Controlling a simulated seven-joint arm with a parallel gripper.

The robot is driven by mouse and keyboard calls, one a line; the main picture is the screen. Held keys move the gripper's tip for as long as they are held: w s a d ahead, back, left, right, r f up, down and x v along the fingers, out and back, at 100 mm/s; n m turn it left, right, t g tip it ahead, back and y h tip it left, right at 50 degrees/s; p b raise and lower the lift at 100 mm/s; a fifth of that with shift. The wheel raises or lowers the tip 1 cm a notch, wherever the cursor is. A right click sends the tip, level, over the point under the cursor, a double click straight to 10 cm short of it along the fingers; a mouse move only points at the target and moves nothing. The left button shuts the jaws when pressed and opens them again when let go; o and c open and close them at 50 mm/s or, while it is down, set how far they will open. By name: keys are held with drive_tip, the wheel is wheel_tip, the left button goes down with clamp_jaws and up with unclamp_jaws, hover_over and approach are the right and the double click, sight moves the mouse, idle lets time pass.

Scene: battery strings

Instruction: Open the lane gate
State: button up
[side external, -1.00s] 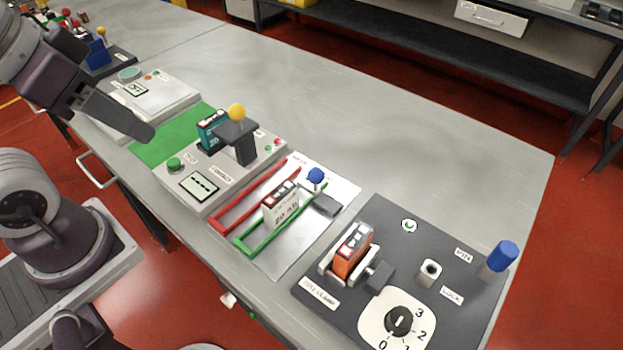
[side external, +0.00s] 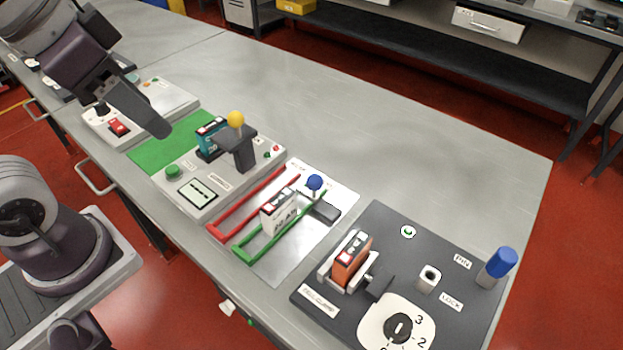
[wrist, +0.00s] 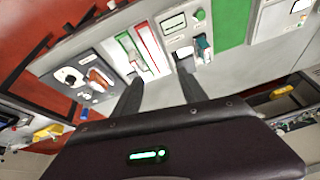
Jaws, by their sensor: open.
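The lane is a pale plate (side external: 272,262) with a red rail (side external: 240,207) and a green rail (side external: 262,240). A white battery block (side external: 279,209) with a dark and red top stands at the rails. A blue ball knob (side external: 314,182) stands beside a dark grey block (side external: 325,212) at the lane's right end; I take this as the gate. My gripper (side external: 132,119) is open and empty, raised over the left part of the bench, well left of the knob. In the wrist view, the rails (wrist: 147,45) lie beyond my open fingers (wrist: 160,85); the knob is not clear there.
A station with a yellow ball lever (side external: 236,119) and teal battery (side external: 209,138) stands between my gripper and the lane. A green mat (side external: 160,148) lies left of it. A dark panel (side external: 385,240) with orange battery, dial and blue handle is at right. The bench behind is clear.

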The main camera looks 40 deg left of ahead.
drive_tip(key=w+d+m+g, duration=0.3)
drive_tip(key=w+m, duration=0.2)
drive_tip(key=w, duration=0.4)
drive_tip(key=m+g, duration=0.4)
drive_tip(key=m, duration=0.5)
hover_over(315, 175)
drive_tip(key=w, duration=0.1)
wheel_tip(315, 175, down, 13)
drive_tip(key=f, duration=0.4)
drive_tip(key=s+f, duration=0.1)
drive_tip(key=f, duration=0.2)
drive_tip(key=shift+f, duration=0.1)
drive_tip(key=shift+c, duration=0.2)
clamp_jaws()
